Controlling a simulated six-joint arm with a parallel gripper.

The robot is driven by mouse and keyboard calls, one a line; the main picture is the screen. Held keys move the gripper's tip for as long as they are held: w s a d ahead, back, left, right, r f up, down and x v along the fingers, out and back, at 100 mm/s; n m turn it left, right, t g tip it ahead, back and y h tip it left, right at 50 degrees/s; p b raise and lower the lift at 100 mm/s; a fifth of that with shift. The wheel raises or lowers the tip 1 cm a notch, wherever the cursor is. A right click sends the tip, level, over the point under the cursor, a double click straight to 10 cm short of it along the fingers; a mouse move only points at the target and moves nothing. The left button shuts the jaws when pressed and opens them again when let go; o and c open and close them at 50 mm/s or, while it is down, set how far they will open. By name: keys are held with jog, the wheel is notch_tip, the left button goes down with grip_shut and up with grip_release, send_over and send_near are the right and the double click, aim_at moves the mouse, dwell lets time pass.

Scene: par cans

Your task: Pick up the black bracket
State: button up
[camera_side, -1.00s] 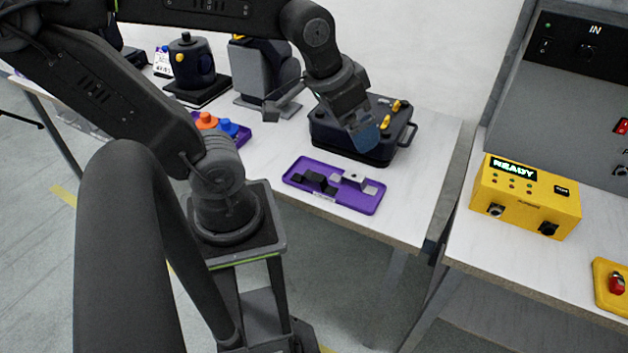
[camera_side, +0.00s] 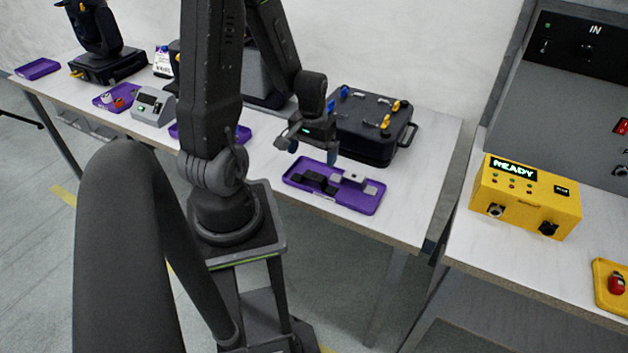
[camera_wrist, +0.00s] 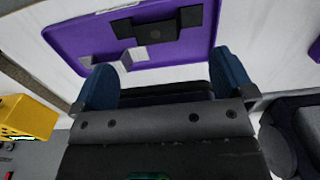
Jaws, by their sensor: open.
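The black bracket (camera_side: 316,182) lies in the left part of a purple tray (camera_side: 372,207) on the white table. It also shows in the wrist view (camera_wrist: 156,30), near the top of the picture. A light grey bracket (camera_side: 354,179) lies beside it in the same tray. My gripper (camera_side: 312,152) is open and empty, with its blue fingers pointing down above the back edge of the tray. In the wrist view its blue fingers (camera_wrist: 164,62) stand wide apart, and the black bracket lies ahead of them, apart from them.
A dark case (camera_side: 365,135) with yellow and blue parts on top stands just behind the tray. Another purple tray (camera_side: 210,132) is partly hidden by my arm. A yellow box (camera_side: 525,197) reading READY stands on the table at right. The table right of the tray is clear.

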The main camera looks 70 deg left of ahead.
aim_at(314, 176)
jog(key=shift+w+d+f, duration=0.1)
jog(key=shift+f, duration=1.9)
jog(key=shift+w+d+f, duration=0.1)
jog(key=shift+f, duration=1.85)
jog(key=c, duration=1.1)
